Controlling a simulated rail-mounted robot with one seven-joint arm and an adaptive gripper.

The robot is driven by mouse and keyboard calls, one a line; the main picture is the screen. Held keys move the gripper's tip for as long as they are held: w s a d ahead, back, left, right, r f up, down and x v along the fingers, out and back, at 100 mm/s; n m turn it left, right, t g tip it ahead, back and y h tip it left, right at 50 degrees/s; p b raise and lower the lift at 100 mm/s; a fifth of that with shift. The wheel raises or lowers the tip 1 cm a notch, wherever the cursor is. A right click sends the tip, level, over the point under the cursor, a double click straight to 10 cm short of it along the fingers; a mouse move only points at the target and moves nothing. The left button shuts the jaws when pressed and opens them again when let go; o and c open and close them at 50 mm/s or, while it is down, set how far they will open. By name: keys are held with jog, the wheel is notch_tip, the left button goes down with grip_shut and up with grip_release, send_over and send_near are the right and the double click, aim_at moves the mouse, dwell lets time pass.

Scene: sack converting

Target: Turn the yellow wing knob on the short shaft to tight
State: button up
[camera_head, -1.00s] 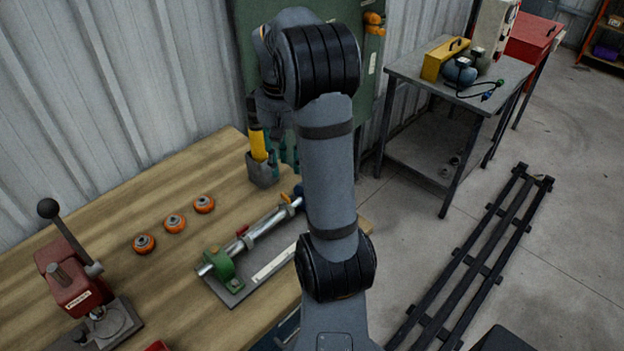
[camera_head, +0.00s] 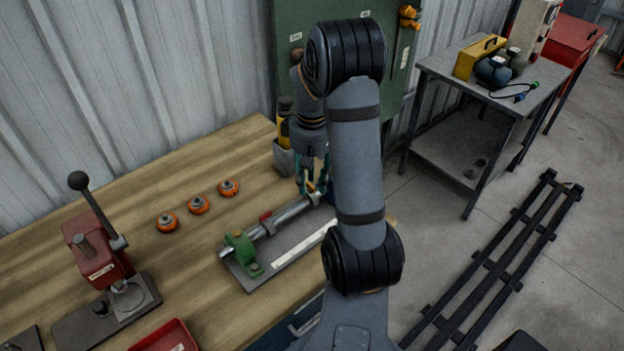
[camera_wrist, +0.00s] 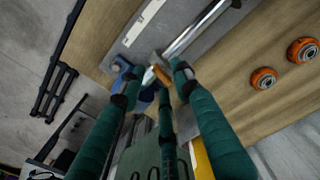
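The short shaft (camera_head: 285,215) is a bright metal bar lying on a grey plate, with a green block (camera_head: 238,250) at its near end. In the wrist view the shaft (camera_wrist: 195,35) runs from the top down toward a blue block (camera_wrist: 122,75). A small orange-yellow piece, seemingly the wing knob (camera_wrist: 162,75), lies between my fingertips by the blue block. My gripper (camera_wrist: 157,76) has teal fingers spread around the knob; contact is not clear. In the head view my gripper (camera_head: 313,182) is over the far end of the shaft, partly hidden by my arm.
Several orange rollers (camera_head: 198,205) sit on the wooden bench (camera_head: 150,260) left of the shaft. A red lever press (camera_head: 95,255) and red tray (camera_head: 165,338) are nearer. A yellow-and-black tool in a grey holder (camera_head: 284,158) stands close behind my gripper. A grey side table (camera_head: 440,130) is right.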

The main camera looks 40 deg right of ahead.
jog(key=shift+c, duration=1)
grip_shut()
jog(key=shift+m, duration=0.4)
jog(key=m+b, duration=0.2)
jog(key=m, duration=0.1)
jog(key=shift+f, duration=0.15)
jog(key=m+b, duration=0.2)
jog(key=m, duration=0.2)
jog(key=shift+s, duration=0.1)
jog(key=m+b, duration=0.2)
jog(key=m, duration=0.3)
jog(key=shift+a, duration=0.1)
jog(key=m+b, duration=0.2)
jog(key=m, duration=0.2)
jog(key=shift+s+a, duration=0.1)
